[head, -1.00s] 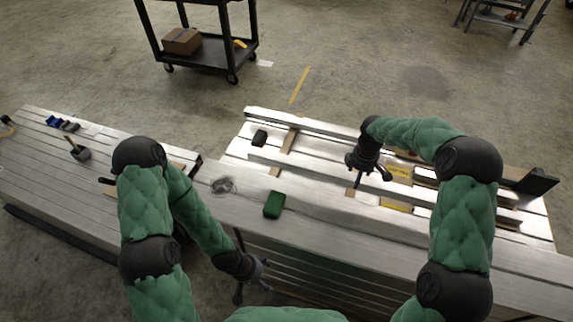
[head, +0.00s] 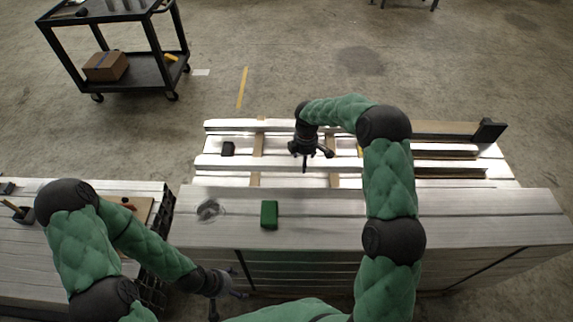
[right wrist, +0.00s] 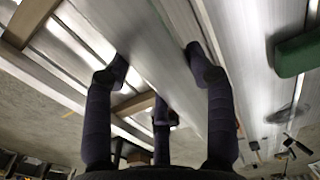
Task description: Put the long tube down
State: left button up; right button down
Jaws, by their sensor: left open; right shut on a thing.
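The long tube (right wrist: 160,55) is a bright aluminium bar running between the fingers of my right gripper (right wrist: 160,72) in the right wrist view. That gripper is shut on it, with a finger on each side. In the head view my right gripper (head: 311,158) points down over the far trailer bed, among several long metal bars (head: 228,162). Whether the held tube touches what lies below it cannot be told. My left gripper (head: 232,298) is open and empty, low in front of the near trailer stack.
Wooden strips (head: 257,150) cross under the bars. A black cart (head: 140,72) stands at the back left.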

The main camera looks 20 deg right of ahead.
jog(key=w+a+f+b, duration=0.3)
jog(key=w+f, duration=0.4)
jog(key=w, duration=0.2)
jog(key=shift+a+f, duration=0.2)
jog(key=shift+w+f+b, duration=0.15)
jog(key=shift+f+b, duration=0.2)
jog(key=shift+f, duration=0.5)
jog(key=shift+w+f+b, duration=0.1)
jog(key=shift+f+b, duration=0.25)
jog(key=shift+f, duration=0.5)
jog(key=shift+f, duration=0.3)
jog(key=shift+f+b, duration=0.3)
jog(key=shift+b, duration=0.2)
jog(key=shift+c, duration=2.1)
grip_release()
jog(key=shift+s+a+f, duration=0.1)
jog(key=shift+s, duration=0.05)
